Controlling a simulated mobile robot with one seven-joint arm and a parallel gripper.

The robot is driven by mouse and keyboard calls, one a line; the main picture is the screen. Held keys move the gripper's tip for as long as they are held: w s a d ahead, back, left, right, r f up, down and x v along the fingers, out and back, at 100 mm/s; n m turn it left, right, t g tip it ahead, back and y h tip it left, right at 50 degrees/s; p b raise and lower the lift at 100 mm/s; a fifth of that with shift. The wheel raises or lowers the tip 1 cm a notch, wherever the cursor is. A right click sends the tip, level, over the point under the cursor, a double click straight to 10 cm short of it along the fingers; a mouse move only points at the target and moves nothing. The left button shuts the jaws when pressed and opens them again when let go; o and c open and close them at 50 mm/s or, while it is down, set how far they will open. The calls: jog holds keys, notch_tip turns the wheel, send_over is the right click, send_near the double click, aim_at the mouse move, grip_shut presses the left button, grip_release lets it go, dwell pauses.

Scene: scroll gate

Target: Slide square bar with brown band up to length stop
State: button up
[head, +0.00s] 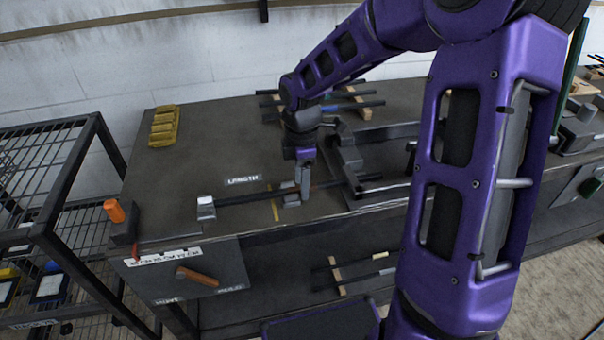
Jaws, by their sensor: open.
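A dark bar (335,184) lies along the front of the bench, running left and right under my gripper. Its left end is close to a silver block (207,208), which looks like the length stop; I cannot tell if they touch. No brown band can be made out on this bar. My gripper (298,186) is open and points down at the bar, just right of a yellow mark (275,209) on the bench. The fingers hide part of the bar, and I cannot tell whether they touch it.
A dark clamp frame (345,155) stands right of my gripper. More bars rest on wooden spacers (352,101) at the back and on the lower shelf (335,270). A yellow tray (164,126) and an orange-handled lever (114,211) are at left. The bench's left middle is clear.

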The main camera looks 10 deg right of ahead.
grip_shut()
dwell(0.3)
dwell(1.1)
grip_release()
